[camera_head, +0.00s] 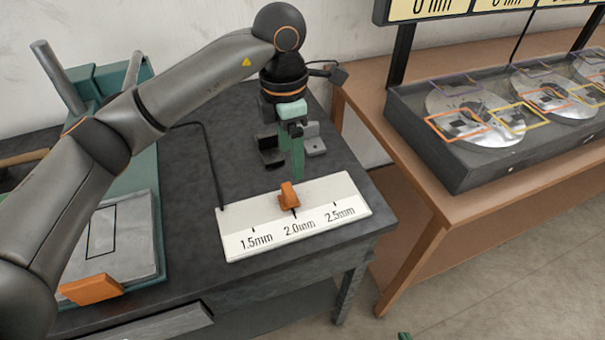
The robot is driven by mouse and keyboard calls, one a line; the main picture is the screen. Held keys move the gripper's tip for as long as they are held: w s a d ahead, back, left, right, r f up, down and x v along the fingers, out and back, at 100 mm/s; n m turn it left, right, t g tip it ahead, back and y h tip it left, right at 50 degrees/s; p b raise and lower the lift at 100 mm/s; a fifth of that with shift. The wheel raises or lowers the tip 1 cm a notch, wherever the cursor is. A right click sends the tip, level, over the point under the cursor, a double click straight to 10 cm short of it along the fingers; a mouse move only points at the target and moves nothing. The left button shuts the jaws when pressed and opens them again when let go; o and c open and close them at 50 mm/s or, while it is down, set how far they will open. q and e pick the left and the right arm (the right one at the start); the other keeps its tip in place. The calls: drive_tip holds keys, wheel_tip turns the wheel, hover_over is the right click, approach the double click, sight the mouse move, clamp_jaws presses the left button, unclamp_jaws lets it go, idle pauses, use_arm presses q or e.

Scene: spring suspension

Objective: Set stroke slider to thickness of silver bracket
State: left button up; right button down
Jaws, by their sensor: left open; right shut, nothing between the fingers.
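The stroke slider is an orange knob (288,196) on a white scale (262,241) marked 1.5mm, 2.0mm and 2.5mm. Its pointer is at the 2.0mm mark. My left gripper (296,176) points down with green fingers just above and behind the knob; it is open, and contact with the knob cannot be told. Only a small green tip, apparently my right gripper (404,336), shows at the bottom edge; it is shut and empty.
A green machine with a grey plate (104,250) and an orange block (91,290) is at left. A brown bench (455,212) at right carries a dark tray (420,150) of silver discs with coloured frames.

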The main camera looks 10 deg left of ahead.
sight(288, 189)
use_arm(q)
drive_tip(key=shift+y, duration=0.3)
drive_tip(key=f, duration=0.4)
drive_tip(key=f+p, duration=0.1)
drive_tip(key=f, duration=0.3)
drive_tip(key=a+f, duration=0.1)
drive_tip(key=f, duration=0.2)
drive_tip(key=shift+w+f+p, duration=0.25)
drive_tip(key=shift+f+p, duration=0.05)
drive_tip(key=shift+f, duration=0.1)
clamp_jaws()
idle(0.7)
